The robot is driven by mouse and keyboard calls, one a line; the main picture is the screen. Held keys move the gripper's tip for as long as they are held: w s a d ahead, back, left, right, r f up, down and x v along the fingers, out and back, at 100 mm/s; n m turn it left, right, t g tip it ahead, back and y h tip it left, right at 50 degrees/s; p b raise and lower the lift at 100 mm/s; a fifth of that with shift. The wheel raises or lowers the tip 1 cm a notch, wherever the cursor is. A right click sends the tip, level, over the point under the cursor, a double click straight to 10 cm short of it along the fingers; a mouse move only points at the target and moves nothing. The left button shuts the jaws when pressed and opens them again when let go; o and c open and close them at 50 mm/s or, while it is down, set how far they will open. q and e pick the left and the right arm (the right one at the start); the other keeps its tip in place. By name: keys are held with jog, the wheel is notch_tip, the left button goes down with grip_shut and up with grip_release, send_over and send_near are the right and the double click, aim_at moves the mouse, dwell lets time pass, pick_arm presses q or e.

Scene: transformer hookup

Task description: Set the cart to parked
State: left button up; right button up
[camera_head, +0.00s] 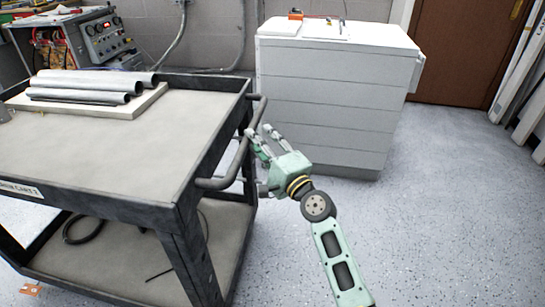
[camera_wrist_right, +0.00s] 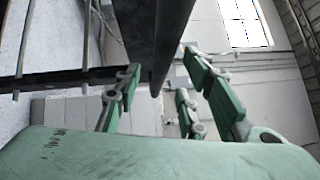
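The dark grey cart (camera_head: 110,203) stands at the left in the head view, with a tubular push handle (camera_head: 222,182) on its right end. My right gripper (camera_head: 259,133) is beside this handle, with its fingers pointing toward it. In the right wrist view, the fingers (camera_wrist_right: 163,60) are spread apart, and a dark bar (camera_wrist_right: 153,35) runs between or just beyond them. I cannot tell whether they touch it. The cart's wheels and any brake are not clearly visible. My left gripper is out of view.
Several grey pipes (camera_head: 85,84) lie on a board on the cart's top. A white drawer cabinet (camera_head: 330,95) stands close behind the handle. An equipment unit (camera_head: 100,38) is at the back left. Speckled floor (camera_head: 440,220) is clear at the right.

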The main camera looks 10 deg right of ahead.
jog(key=v, duration=0.7)
jog(key=shift+s, duration=0.15)
